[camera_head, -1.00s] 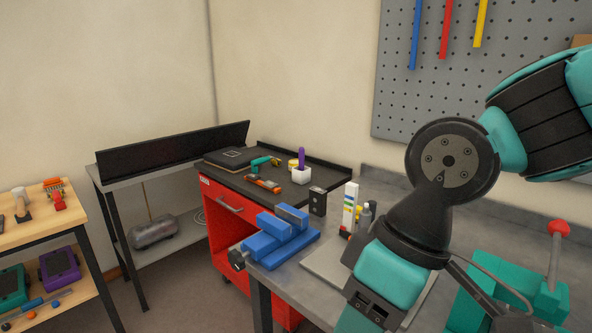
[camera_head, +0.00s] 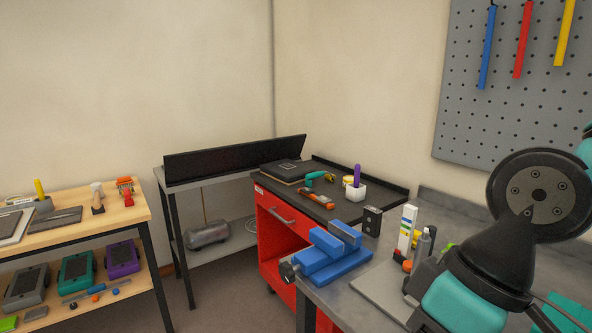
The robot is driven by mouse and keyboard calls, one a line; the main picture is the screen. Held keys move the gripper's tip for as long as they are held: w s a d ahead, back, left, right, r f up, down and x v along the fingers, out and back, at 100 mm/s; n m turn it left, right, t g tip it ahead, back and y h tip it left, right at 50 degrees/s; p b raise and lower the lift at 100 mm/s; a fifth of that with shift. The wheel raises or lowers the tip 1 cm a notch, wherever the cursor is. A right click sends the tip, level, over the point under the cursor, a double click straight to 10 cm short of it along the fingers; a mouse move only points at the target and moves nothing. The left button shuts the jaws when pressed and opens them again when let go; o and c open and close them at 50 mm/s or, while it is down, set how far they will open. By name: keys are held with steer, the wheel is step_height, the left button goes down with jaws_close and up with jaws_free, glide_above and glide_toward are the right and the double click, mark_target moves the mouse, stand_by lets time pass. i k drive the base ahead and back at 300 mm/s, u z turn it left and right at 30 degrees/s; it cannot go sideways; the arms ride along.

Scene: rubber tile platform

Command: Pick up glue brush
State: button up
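A purple handle (camera_head: 357,174) stands upright in a small white pot (camera_head: 356,192) on the red tool cart. A yellow handle (camera_head: 39,189) stands in a grey holder (camera_head: 44,205) on the wooden bench at the far left. Either could be the glue brush; their lower ends are hidden inside the holders, so I cannot tell which. My arm fills the lower right, far from both. My gripper's fingertips do not show.
The red cart (camera_head: 279,250) also bears a dark flat case (camera_head: 289,171), a teal tool and an orange tool. A blue vise (camera_head: 331,255) sits on the grey bench in front.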

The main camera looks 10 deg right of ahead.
mark_target(357, 169)
steer(key=k, duration=0.6)
steer(key=u, duration=0.6)
steer(key=i, duration=0.8)
steer(key=u, duration=0.8)
steer(key=i, duration=1.8)
steer(key=z, duration=0.4)
steer(key=i, duration=0.85)
steer(key=z, duration=1.4)
steer(key=i, duration=0.75)
steer(key=z, duration=0.75)
